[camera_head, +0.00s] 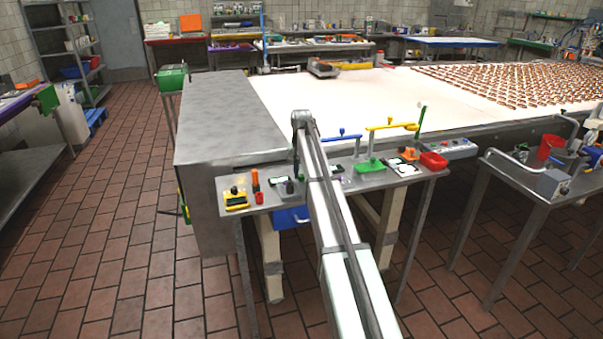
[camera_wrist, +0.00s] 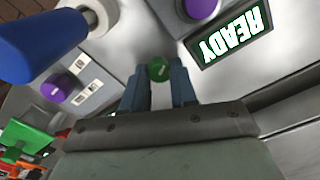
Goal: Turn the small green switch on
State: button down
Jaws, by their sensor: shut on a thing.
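The small green switch (camera_wrist: 159,69) is a round green knob with a pale mark on its face, in the upper middle of the wrist view. My gripper (camera_wrist: 159,84) has its two blue-grey fingers on either side of it and is shut on it. In the head view my arm covers the middle of the metal shelf, and the switch and my fingertips are hidden behind it.
A screen (camera_wrist: 232,36) reading READY is right of the switch, with a purple knob (camera_wrist: 198,8) beside it. Another purple knob (camera_wrist: 58,88) and a blue handle (camera_wrist: 40,45) are at left.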

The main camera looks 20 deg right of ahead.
aim_at(301, 175)
jog(key=c, duration=1.2)
grip_release()
jog(key=shift+o, duration=0.2)
jog(key=shift+r, duration=0.1)
notch_tip(301, 175, up, 14)
jog(key=shift+f, duration=0.2)
jog(key=shift+a, duration=0.1)
